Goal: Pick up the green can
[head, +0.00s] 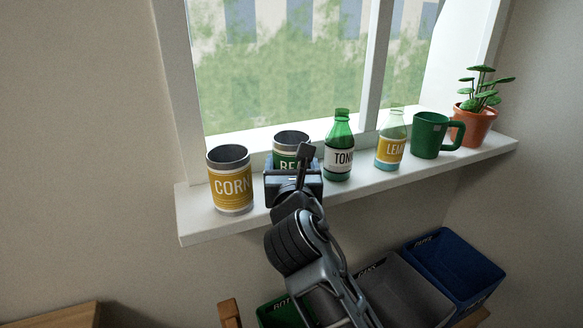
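The green can (285,160), with a green label reading "BE…" and an open grey top, stands upright on the white window sill. It is second from the left, just right of the yellow corn can. My gripper (293,168) is right in front of it at sill height, reaching toward the window. The gripper and wrist hide the can's lower part and the right of its label. The fingertips are mostly hidden, so I cannot tell whether they touch the can or how far apart they are.
A yellow corn can (231,190) stands close on the left. A green tonic bottle (340,158) stands close on the right, then a lemon bottle (390,150), a green mug (430,138) and a potted plant (472,125). Bins, including a blue one (455,265), stand below the sill.

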